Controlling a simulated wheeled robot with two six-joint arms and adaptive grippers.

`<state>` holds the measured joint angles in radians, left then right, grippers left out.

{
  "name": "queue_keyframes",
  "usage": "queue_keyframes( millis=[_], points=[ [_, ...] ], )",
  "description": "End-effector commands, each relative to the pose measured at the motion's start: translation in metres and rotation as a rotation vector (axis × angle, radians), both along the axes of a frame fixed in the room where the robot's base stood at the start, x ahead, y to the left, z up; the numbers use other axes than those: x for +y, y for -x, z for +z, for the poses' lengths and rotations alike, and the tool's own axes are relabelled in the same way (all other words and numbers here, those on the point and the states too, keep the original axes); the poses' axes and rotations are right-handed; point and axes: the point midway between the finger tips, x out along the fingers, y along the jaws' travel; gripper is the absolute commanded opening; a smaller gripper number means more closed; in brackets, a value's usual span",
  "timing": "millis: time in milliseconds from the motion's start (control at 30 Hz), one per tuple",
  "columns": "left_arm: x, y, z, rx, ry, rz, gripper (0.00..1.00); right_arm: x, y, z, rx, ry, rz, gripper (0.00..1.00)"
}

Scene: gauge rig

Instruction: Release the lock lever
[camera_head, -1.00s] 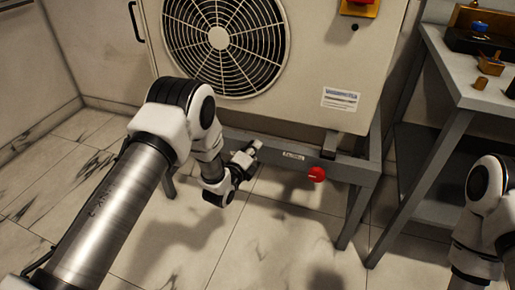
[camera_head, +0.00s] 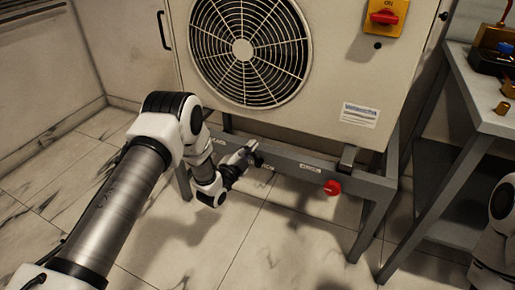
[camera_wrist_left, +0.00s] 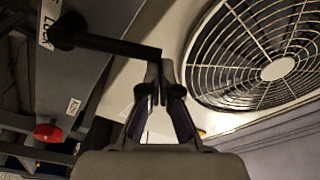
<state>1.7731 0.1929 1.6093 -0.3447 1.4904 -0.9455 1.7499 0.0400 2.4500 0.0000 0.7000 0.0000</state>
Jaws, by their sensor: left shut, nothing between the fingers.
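The lock lever (camera_wrist_left: 112,44) is a black bar on a round pivot in the left wrist view, beside a white label (camera_wrist_left: 47,22) reading LOCK. Its free end reaches the tips of my left gripper (camera_wrist_left: 165,75); I cannot tell whether they touch. The fingers are shut with nothing between them. In the head view my left gripper (camera_head: 250,150) is at the grey frame beam (camera_head: 290,167) under the fan cabinet, and the lever is mostly hidden or too small to make out there. My right gripper is out of view; only part of the right arm shows at the right edge.
A red knob (camera_head: 332,188) sits on the beam to the right. The cabinet above carries a fan grille (camera_head: 242,50) and a red and yellow switch (camera_head: 385,16). A grey bench (camera_head: 478,95) with small parts stands at right. The floor in front is clear.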

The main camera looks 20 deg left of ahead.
Motion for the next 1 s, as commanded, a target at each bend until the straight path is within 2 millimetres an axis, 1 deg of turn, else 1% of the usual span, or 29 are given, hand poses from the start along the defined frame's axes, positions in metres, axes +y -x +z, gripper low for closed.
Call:
queue_keyframes(
  millis=[100, 267, 600, 1000],
  points=[
    [0.009, 0.000, -0.003, 0.004, 0.094, 0.002, 0.00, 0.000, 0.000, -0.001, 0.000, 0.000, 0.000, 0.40],
    [0.018, -0.001, -0.007, 0.008, 0.203, 0.001, 0.00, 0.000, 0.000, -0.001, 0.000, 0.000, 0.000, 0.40],
    [0.027, -0.001, -0.011, 0.008, 0.202, 0.001, 0.00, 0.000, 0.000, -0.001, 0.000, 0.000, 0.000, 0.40],
    [0.029, -0.001, -0.012, 0.009, 0.201, 0.002, 0.00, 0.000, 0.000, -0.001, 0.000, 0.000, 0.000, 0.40]
  ],
)
